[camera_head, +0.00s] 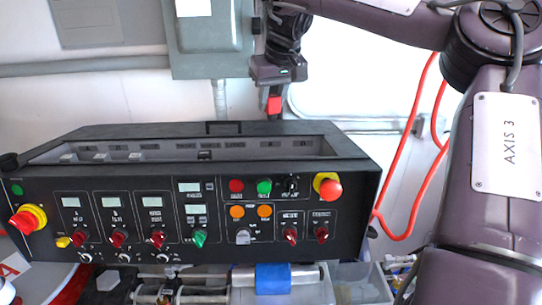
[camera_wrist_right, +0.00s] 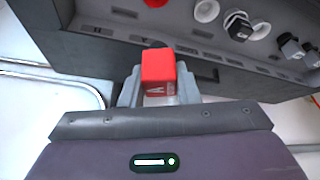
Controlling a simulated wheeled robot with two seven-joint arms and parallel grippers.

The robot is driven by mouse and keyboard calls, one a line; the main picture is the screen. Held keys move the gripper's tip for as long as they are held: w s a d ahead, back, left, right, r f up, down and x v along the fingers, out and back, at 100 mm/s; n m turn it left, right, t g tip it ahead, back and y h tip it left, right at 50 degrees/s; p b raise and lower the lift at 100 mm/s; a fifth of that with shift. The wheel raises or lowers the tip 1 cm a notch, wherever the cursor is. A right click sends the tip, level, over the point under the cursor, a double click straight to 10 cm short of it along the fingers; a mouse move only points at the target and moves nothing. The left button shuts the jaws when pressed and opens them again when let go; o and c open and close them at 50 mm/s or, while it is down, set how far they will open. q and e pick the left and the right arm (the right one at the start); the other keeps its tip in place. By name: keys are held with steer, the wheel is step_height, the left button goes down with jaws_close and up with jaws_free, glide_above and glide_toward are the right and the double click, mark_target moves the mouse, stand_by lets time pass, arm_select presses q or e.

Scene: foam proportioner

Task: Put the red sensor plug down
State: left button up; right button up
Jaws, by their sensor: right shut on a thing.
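The red sensor plug (camera_head: 274,104) is a small red block held at the tip of my right gripper (camera_head: 272,92), above the back edge of the black control box. My left gripper is not in view.
The black control box (camera_head: 120,215) has a long recess (camera_head: 230,152) along its top, with several sockets and plugs. A grey wall box (camera_head: 212,50) and a red hose (camera_head: 418,120) are behind.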

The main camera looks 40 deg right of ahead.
step_height(320, 180, down, 13)
steer(key=p, duration=0.3)
steer(key=shift+p, duration=0.4)
steer(key=shift+d+f, duration=0.1)
steer(key=shift+f, duration=0.4)
steer(key=shift+f+b, duration=0.2)
steer(key=shift+b, duration=0.15)
steer(key=o, duration=1)
steer(key=shift+c, duration=0.2)
steer(key=shift+r, duration=0.1)
